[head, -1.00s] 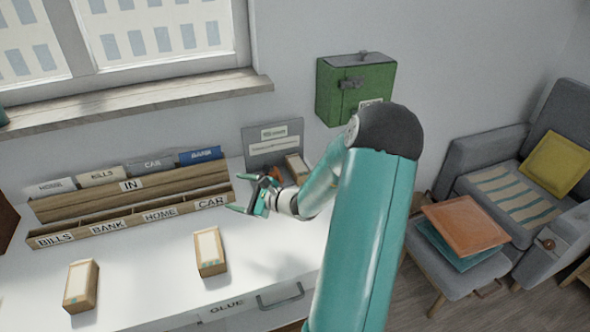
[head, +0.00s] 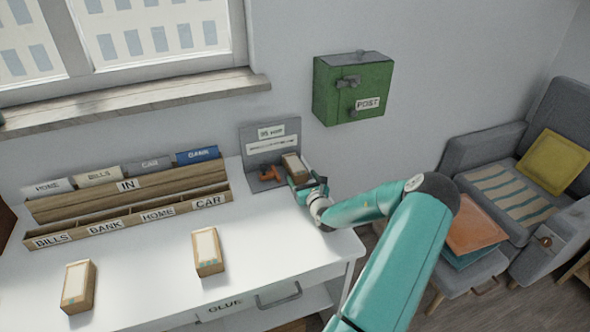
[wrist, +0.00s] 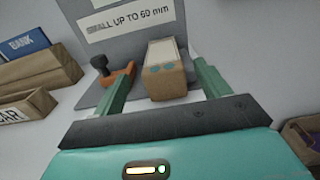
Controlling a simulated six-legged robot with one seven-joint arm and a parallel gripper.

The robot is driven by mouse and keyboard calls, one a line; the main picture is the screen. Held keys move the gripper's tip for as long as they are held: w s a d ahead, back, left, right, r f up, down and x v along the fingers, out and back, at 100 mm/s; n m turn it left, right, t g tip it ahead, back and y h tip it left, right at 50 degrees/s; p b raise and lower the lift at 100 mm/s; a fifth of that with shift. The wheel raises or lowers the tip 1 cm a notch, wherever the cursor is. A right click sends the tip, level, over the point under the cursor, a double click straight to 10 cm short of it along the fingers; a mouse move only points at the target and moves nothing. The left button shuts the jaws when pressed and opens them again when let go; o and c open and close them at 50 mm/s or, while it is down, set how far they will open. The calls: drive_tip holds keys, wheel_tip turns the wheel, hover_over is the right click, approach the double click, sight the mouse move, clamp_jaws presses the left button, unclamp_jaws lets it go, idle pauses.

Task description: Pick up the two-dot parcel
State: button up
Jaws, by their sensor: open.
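The two-dot parcel (wrist: 166,72) is a small brown box with a pale top. Two teal dots show on its near end in the wrist view. It also shows in the head view (head: 291,165), at the foot of the grey sign board. My gripper (wrist: 156,75) is open, with its green fingers on either side of the parcel. In the head view my gripper (head: 308,185) is at the desk's right end, in front of the parcel.
An orange tool with a dark knob (wrist: 112,77) is just left of the parcel. The grey board (head: 263,146) stands behind. Two other parcels (head: 78,286) (head: 208,252) lie on the white desk. The letter rack (head: 125,200) is left, and the green post box (head: 350,88) hangs on the wall.

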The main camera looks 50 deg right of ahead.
sight(297, 167)
drive_tip(key=x, duration=0.6)
drive_tip(key=shift+w+d+f, duration=0.1)
drive_tip(key=shift+w+d, duration=0.05)
drive_tip(key=shift+d, duration=0.15)
drive_tip(key=c, duration=1.3)
drive_tip(key=shift+o, duration=0.2)
drive_tip(key=shift+r, duration=0.2)
drive_tip(key=shift+r, duration=0.3)
drive_tip(key=s+r, duration=0.1)
drive_tip(key=r, duration=0.1)
drive_tip(key=s+a+r, duration=0.1)
drive_tip(key=r, duration=0.2)
drive_tip(key=s+r, duration=0.2)
drive_tip(key=shift+s+a+r, duration=0.1)
drive_tip(key=shift+a+r, duration=0.1)
drive_tip(key=shift+a, duration=0.05)
drive_tip(key=s+a+r, duration=0.3)
drive_tip(key=s+r, duration=0.1)
drive_tip(key=s, duration=0.5)
drive_tip(key=shift+r, duration=0.35)
drive_tip(key=shift+s+a, duration=0.1)
drive_tip(key=shift+a, duration=0.05)
